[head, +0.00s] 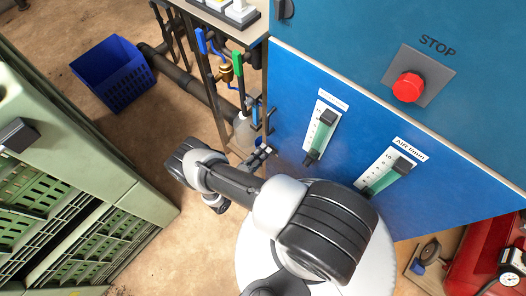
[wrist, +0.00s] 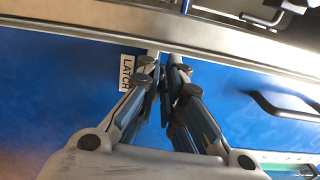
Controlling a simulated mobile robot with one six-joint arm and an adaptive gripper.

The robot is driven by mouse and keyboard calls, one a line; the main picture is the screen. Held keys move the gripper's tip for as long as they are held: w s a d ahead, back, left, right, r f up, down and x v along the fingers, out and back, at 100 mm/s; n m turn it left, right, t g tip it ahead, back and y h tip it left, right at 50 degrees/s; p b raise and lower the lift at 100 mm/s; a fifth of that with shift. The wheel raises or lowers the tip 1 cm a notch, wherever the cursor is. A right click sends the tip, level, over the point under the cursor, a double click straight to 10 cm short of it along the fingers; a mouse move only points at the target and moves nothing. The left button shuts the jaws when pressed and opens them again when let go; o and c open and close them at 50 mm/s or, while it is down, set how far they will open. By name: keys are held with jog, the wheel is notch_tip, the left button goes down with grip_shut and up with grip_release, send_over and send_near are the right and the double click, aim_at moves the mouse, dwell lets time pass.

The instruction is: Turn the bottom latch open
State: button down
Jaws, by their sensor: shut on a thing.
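In the wrist view my gripper (wrist: 164,72) has its two fingers close together on the blue panel (wrist: 60,100), right beside a white label reading LATCH (wrist: 127,73). The fingers are shut on a thin dark piece, the bottom latch (wrist: 165,84), which they mostly hide. How far the latch is turned cannot be told. In the head view my gripper (head: 268,150) reaches to the left edge of the blue cabinet, low down, and the latch itself is not clear there.
A black bar handle (wrist: 285,106) stands out from the panel to the right. The cabinet carries two gauges (head: 321,128) (head: 388,172) and a red stop button (head: 407,87). Pipes with blue and green valve handles (head: 238,72) stand beside it. Green crates (head: 130,200) stand at left.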

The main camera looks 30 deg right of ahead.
jog(key=shift+n, duration=0.3)
jog(key=c, duration=1.7)
grip_release()
jog(key=v, duration=1.2)
